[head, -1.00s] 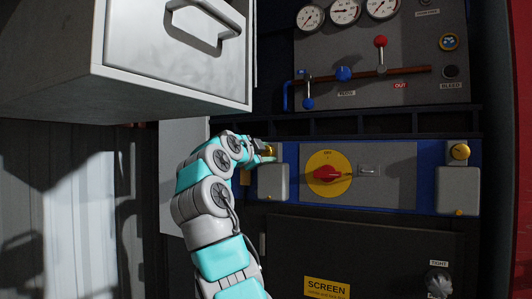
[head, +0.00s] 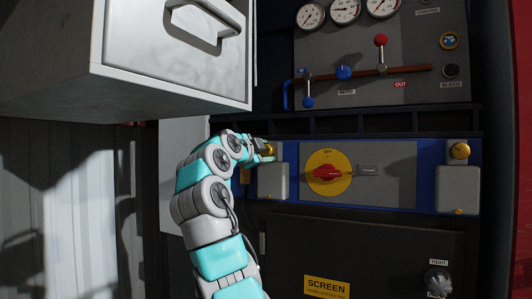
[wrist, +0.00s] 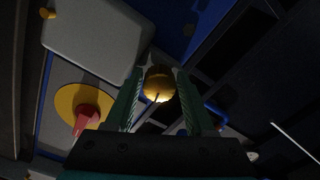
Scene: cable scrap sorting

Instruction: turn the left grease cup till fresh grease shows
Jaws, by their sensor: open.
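The left grease cup (head: 268,149) is a small round brass cap above a pale grey box (head: 272,181) on the blue panel. In the wrist view the cup (wrist: 159,86) shows a dark slot line and sits between the two fingers of my gripper (wrist: 160,78). The fingers are apart, one on each side of the cup; I cannot tell whether they touch it. In the head view my gripper (head: 263,151) partly hides the cup. A small yellow spot (wrist: 47,13) shows at the far edge of the grey box in the wrist view.
A red switch on a yellow disc (head: 328,173) is just right of the box. A matching right grease cup (head: 460,151) is farther right. A grey drawer cabinet (head: 170,75) overhangs at upper left. Levers and gauges (head: 345,10) are above.

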